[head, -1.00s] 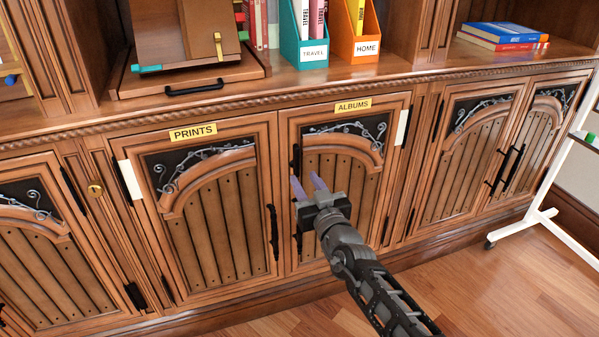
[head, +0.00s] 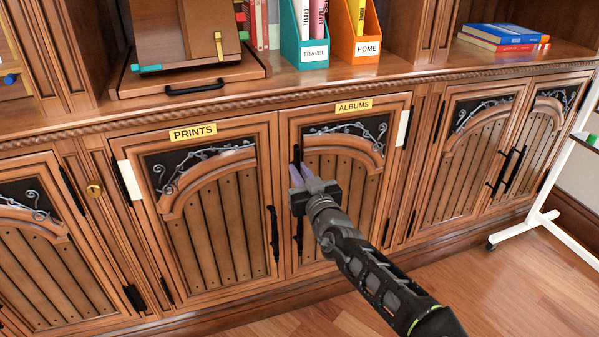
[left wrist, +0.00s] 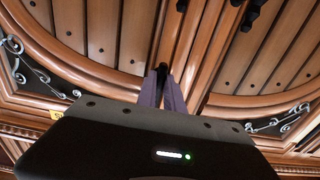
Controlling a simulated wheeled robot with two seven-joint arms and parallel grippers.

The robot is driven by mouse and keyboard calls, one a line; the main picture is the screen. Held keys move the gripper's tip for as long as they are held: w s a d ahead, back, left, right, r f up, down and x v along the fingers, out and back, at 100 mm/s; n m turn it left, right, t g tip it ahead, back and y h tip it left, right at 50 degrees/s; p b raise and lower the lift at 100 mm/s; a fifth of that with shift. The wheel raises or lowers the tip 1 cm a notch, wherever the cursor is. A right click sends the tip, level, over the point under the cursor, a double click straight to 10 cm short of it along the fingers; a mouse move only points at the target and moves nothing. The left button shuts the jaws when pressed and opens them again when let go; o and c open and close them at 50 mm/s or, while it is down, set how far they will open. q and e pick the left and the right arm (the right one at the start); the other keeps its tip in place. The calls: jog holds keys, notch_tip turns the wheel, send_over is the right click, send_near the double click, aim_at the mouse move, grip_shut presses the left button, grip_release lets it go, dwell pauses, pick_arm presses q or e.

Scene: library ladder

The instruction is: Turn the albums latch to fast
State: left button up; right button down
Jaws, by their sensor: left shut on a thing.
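The albums door (head: 345,215) is shut below its yellow ALBUMS label (head: 353,106). The albums latch (head: 296,153) is a small dark upright piece on the door's left edge, mostly hidden by my fingers. My left gripper (head: 301,172) is at the latch, its purple fingers closed on it. In the left wrist view the fingers (left wrist: 163,92) come together around the dark latch end (left wrist: 162,70). The latch's marking and exact setting cannot be read. My right gripper is not in view.
The prints door (head: 212,215) is shut at the left, with a dark handle (head: 273,232). The albums handle (head: 299,232) hangs just below my gripper. Boxes and books stand on the ledge above. A white wheeled stand (head: 540,215) is at the right.

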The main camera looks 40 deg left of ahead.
pick_arm(q)
grip_shut()
jog(key=shift+n, duration=0.4)
jog(key=shift+n+b, duration=0.35)
jog(key=shift+n, duration=0.85)
jog(key=n, duration=0.3)
jog(key=shift+n, duration=0.3)
jog(key=n, duration=0.2)
jog(key=shift+f+n+b, duration=0.1)
jog(key=shift+n+b, duration=0.25)
jog(key=shift+n, duration=0.05)
jog(key=n+b, duration=0.1)
jog(key=n, duration=0.3)
jog(key=shift+s+a+f, duration=0.1)
jog(key=n+b, duration=0.1)
jog(key=n, duration=0.3)
jog(key=shift+b, duration=0.3)
jog(key=shift+n, duration=0.3)
